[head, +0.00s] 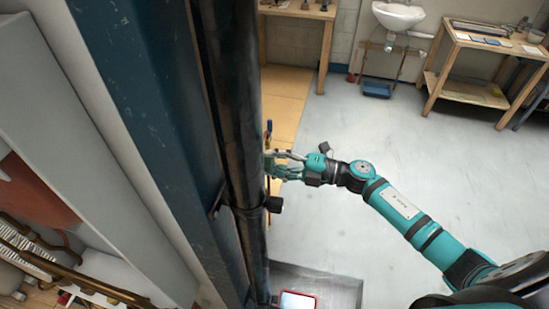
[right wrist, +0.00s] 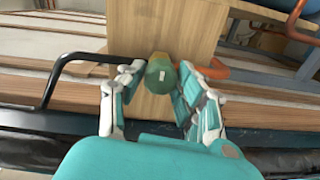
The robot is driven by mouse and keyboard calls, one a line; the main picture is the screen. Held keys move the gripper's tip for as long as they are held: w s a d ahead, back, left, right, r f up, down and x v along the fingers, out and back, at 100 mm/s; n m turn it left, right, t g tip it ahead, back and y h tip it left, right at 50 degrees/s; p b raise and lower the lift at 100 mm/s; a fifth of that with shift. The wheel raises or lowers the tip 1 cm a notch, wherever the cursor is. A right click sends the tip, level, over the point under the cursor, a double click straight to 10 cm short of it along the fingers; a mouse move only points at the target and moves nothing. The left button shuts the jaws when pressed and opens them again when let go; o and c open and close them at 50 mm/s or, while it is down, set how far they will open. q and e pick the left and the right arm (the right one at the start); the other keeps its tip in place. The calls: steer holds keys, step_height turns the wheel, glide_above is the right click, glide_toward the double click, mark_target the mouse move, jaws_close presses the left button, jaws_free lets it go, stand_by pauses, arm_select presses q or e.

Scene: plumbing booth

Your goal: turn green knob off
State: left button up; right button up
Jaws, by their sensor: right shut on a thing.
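The green knob (right wrist: 160,76) shows in the right wrist view as a round green cap with a small pale mark, on a brass-coloured stem in front of a wooden panel. My right gripper (right wrist: 162,84) is shut on it, with one finger on each side. In the head view my right gripper (head: 272,165) reaches in from the right, beside the dark vertical pipe (head: 232,110). The knob cannot be made out there, and the fingertips are partly hidden by the pipe. My left gripper is not in view.
A black bent handle (right wrist: 62,73) is left of the knob, and an orange bent part (right wrist: 236,72) is right of it. A blue beam (head: 150,100) stands close on the left. A sink (head: 398,15) and wooden bench (head: 460,60) stand behind. Open floor (head: 400,140) lies right.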

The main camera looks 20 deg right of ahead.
steer(key=shift+f, duration=0.1)
stand_by(0.5)
steer(key=o, duration=1.1)
steer(key=shift+o, duration=0.2)
steer(key=shift+d, duration=0.1)
steer(key=v, duration=1.2)
